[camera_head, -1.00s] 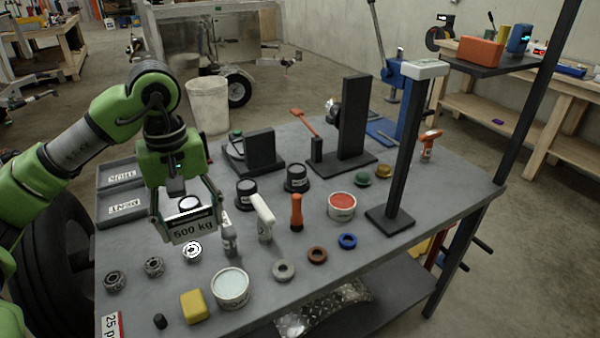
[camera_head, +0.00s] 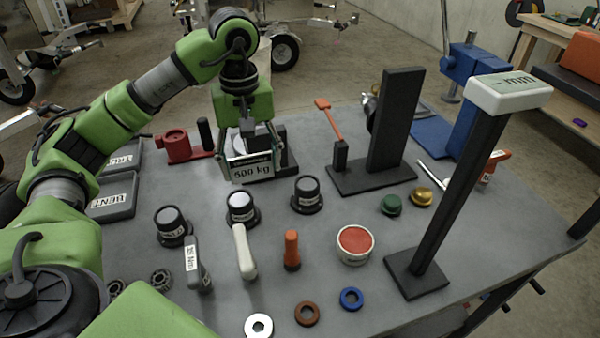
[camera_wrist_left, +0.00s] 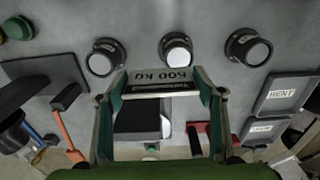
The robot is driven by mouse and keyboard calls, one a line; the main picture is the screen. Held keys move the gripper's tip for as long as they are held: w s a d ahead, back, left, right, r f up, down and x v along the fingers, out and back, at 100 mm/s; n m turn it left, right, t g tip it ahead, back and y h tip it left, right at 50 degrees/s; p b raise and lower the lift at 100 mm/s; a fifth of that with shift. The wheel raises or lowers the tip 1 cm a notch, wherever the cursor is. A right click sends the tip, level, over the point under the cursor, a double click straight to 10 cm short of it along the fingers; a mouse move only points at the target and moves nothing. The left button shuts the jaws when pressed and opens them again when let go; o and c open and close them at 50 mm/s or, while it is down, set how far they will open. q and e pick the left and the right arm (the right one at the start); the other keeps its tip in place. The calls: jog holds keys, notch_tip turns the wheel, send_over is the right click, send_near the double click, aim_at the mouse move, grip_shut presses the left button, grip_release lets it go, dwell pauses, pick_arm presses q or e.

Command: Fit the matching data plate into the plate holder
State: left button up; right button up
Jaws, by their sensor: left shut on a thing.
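My left gripper (camera_head: 250,166) is shut on a white data plate (camera_head: 252,171) marked 500 kg. It holds the plate upright by its ends, above the far left part of the bench. The plate also shows between the fingers in the left wrist view (camera_wrist_left: 163,78), its text upside down. A dark block on a flat base (camera_head: 284,150), possibly the plate holder, stands just behind the plate and is mostly hidden by plate and gripper. In the left wrist view the block (camera_wrist_left: 135,122) shows between the fingers. I cannot tell whether the plate touches it. My right gripper is not in view.
Black round-based pieces (camera_head: 240,207) stand in front of the plate. A red device (camera_head: 178,146) is to its left, beside grey trays (camera_head: 112,196). A tall black post (camera_head: 400,125) and a white-topped stand (camera_head: 507,95) rise on the right.

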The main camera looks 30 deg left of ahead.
pick_arm(q)
jog(key=w+f, duration=0.2)
jog(key=w, duration=0.1)
jog(key=w+f+p, duration=0.1)
jog(key=w+f, duration=0.2)
jog(key=w, duration=0.1)
jog(key=w+f+p, duration=0.1)
jog(key=w+f, duration=0.1)
jog(key=w, duration=0.1)
jog(key=shift+w+f, duration=0.15)
jog(key=shift+f, duration=0.25)
jog(key=shift+w+f, duration=0.4)
jog(key=shift+f, duration=0.05)
notch_tip(320, 180, down, 3)
jog(key=shift+p, duration=0.85)
jog(key=shift+f, duration=0.25)
jog(key=o, duration=1.2)
jog(key=shift+c, duration=0.2)
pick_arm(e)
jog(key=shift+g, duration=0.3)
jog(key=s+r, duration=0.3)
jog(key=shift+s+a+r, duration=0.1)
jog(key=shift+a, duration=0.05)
pick_arm(q)
jog(key=shift+r, duration=0.1)
